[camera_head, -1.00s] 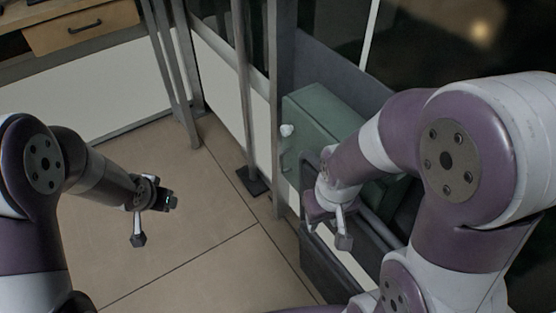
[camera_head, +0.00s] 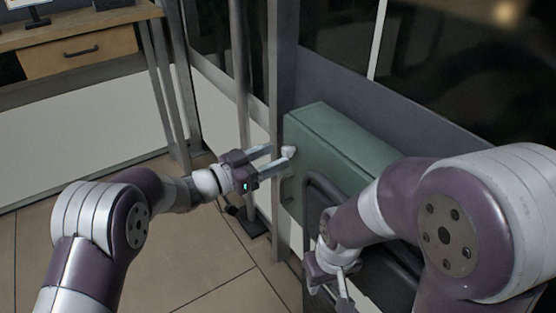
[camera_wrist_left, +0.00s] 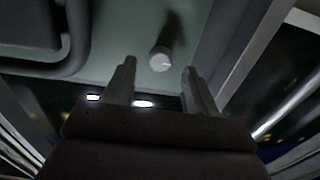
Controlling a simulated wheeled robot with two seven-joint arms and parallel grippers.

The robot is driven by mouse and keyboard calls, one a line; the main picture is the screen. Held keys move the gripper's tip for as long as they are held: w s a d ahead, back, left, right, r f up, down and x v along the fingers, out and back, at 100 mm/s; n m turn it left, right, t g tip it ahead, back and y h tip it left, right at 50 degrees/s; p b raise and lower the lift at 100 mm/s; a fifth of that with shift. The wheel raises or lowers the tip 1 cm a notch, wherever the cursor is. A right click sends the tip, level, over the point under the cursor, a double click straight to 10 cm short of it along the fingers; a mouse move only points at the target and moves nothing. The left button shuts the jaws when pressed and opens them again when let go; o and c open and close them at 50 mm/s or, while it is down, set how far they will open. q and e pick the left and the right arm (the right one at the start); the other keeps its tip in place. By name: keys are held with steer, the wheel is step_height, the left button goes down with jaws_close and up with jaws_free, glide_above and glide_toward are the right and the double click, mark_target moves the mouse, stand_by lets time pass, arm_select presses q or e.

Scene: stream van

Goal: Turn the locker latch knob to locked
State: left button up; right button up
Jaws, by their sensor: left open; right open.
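The green locker (camera_head: 335,145) stands right of centre in the head view. Its small pale latch knob (camera_head: 289,150) is on the end face, near the upper left corner. My left gripper (camera_head: 277,156) is open, its two fingers pointing at that face beside the knob. In the left wrist view the round knob (camera_wrist_left: 160,61) appears between the two open fingertips, against the green face; I cannot tell whether they touch it. The knob's marking is too small to read. My right gripper (camera_head: 338,281) is open, low in front of the locker, partly hidden by its arm.
A grey upright post (camera_head: 279,110) stands close to the locker's left side. A dark tubular frame (camera_head: 322,190) is in front of the locker. A desk with a wooden drawer (camera_head: 80,54) is at the back left. The tiled floor (camera_head: 170,265) is open at lower left.

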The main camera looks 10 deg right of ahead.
arm_select(q)
steer(key=shift+x, duration=1.15)
jaws_close()
steer(key=c, duration=1.1)
jaws_free()
steer(key=shift+m, duration=0.3)
steer(key=shift+o, duration=0.2)
steer(key=m+b, duration=0.1)
steer(key=m, duration=0.2)
steer(key=shift+m, duration=0.3)
steer(key=m+b, duration=0.2)
steer(key=m, duration=0.2)
steer(key=shift+s+f+m, duration=0.1)
steer(key=shift+f+m, duration=0.05)
steer(key=shift+m, duration=0.15)
steer(key=m+b, duration=0.3)
steer(key=m, duration=0.1)
steer(key=shift+f+m, duration=0.1)
steer(key=shift+m, duration=0.2)
steer(key=shift+m+b, duration=1.65)
steer(key=shift+m, duration=0.55)
